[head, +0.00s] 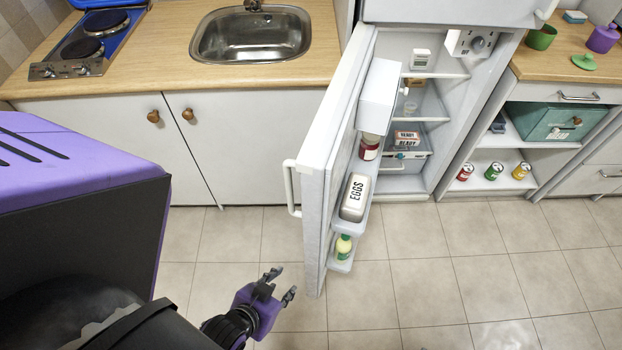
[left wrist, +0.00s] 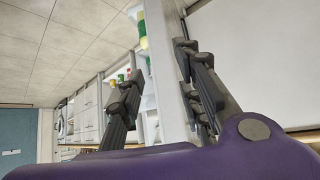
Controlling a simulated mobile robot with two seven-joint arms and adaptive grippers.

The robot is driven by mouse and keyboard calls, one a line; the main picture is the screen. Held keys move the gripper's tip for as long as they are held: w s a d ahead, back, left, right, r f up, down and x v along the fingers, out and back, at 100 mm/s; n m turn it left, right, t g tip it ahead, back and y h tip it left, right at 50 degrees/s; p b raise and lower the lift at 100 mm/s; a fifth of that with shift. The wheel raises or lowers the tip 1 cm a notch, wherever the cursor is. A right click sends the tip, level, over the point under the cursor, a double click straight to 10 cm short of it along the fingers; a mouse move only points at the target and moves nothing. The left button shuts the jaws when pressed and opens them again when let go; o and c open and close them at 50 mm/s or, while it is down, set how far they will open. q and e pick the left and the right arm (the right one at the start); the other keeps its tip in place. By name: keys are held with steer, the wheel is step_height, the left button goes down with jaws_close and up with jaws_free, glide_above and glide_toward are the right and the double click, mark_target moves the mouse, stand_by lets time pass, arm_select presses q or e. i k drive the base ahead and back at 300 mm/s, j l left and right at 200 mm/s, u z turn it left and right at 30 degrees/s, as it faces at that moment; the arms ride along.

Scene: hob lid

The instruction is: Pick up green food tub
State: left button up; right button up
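A green, open-topped tub-like container (head: 541,37) stands on the wooden counter at the far right of the head view. A green lid-like piece (head: 585,62) lies beside it. I cannot tell for sure that this is the food tub. My left gripper (head: 281,284) is low in front of the open fridge door, well away from the container. Its fingers are spread and empty. In the left wrist view my left gripper (left wrist: 160,85) also shows fingers apart, with the white door edge seen between them. My right gripper is not in view.
The fridge door (head: 313,190) stands open, its shelves holding an eggs box (head: 355,197) and a green-capped bottle (head: 343,247). A purple container (head: 603,38) stands near the green one. Several cans (head: 494,171) sit on a low shelf. The tiled floor right of the door is clear.

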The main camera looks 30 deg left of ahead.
mark_target(535, 39)
steer(key=k+j, duration=0.1)
steer(key=j, duration=0.25)
steer(key=k+j, duration=0.1)
steer(key=j, duration=0.25)
steer(key=k+j, duration=0.15)
steer(key=j, duration=0.2)
steer(key=i+j+z, duration=0.15)
steer(key=j, duration=0.25)
steer(key=i+j+z, duration=0.2)
steer(key=j, duration=0.2)
steer(key=i+j+z, duration=0.15)
steer(key=j, duration=0.25)
steer(key=l, duration=0.4)
steer(key=k+l+u, duration=0.1)
steer(key=l, duration=0.3)
steer(key=k+l, duration=0.1)
steer(key=l, duration=0.35)
steer(key=k+l+u, duration=0.1)
steer(key=l, duration=0.3)
steer(key=i+l+u, duration=0.1)
steer(key=l, duration=0.4)
steer(key=i+l+u, duration=0.1)
steer(key=l, duration=0.45)
steer(key=i+l+u, duration=0.1)
steer(key=i+l, duration=0.7)
steer(key=l, duration=0.1)
